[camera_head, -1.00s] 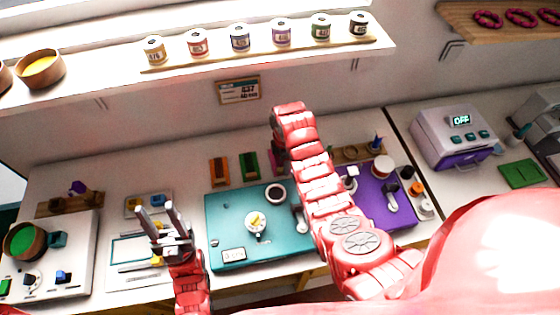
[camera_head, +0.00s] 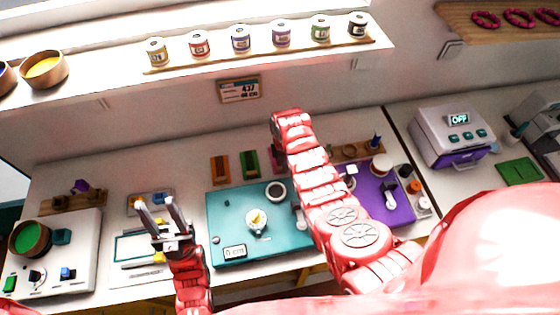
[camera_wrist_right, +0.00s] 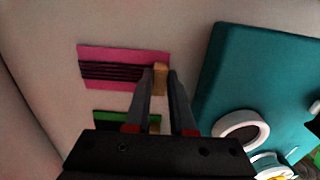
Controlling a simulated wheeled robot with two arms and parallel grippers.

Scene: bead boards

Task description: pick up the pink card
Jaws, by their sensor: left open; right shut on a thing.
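The pink card (camera_wrist_right: 124,56) with dark stripes shows in the right wrist view, flat-looking against the pale surface. A small tan tab (camera_wrist_right: 160,72) sits at its right edge. My right gripper (camera_wrist_right: 161,82) is shut on this tab, with one finger on each side. I cannot tell whether the card is clear of the surface. My left gripper (camera_head: 155,204) is open and empty over the left part of the table.
A green card (camera_wrist_right: 128,118) lies beside the pink one, partly behind my gripper; an orange card (camera_head: 221,168) stands further left. A teal board (camera_head: 230,212) carries a ring (camera_head: 276,191) and a small dish. A purple board (camera_head: 398,207) is right of my arm.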

